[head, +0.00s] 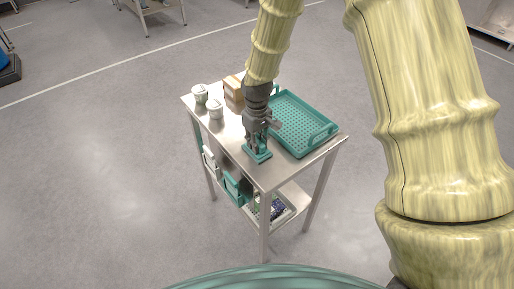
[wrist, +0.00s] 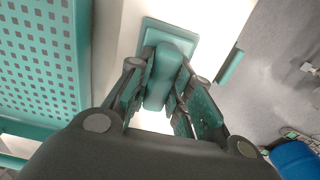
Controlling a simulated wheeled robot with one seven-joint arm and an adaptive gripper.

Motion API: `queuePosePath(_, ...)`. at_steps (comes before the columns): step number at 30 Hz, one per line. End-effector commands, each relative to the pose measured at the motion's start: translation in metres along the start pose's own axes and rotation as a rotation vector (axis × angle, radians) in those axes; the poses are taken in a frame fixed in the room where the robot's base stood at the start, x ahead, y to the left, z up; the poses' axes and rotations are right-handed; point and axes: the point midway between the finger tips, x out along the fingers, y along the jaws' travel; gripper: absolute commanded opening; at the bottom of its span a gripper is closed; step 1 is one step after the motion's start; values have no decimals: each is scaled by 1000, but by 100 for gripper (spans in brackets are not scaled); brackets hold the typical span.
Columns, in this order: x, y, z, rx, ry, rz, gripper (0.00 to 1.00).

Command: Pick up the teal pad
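The teal pad (head: 261,155) lies on the steel table near its front edge, just left of the teal tray. In the wrist view it is a flat plate (wrist: 190,30) with a raised, rounded teal block (wrist: 165,75) on top. My gripper (head: 257,143) is right over it, pointing down. In the wrist view my gripper's fingers (wrist: 168,88) stand on both sides of the raised block, very close to it. I cannot tell whether they press on it. The fingers hide part of the pad.
The perforated teal tray (head: 298,125) lies right beside the pad, with raised handles. Two white cups (head: 215,108) and a cardboard box (head: 233,88) stand farther back. Bins (head: 235,187) hang along the table's left side, and a lower shelf holds a tray (head: 280,210).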

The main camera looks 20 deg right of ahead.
Motion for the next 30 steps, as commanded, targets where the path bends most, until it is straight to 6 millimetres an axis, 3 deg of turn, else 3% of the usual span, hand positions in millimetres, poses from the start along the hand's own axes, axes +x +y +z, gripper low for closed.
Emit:
queuePosePath(11, -1, 0, 0, 0, 0, 0, 0)
queuePosePath(23, -33, 0, 0, 0, 3, 0, 0)
queuePosePath(30, -37, -14, 39, 0, -1, 0, 0)
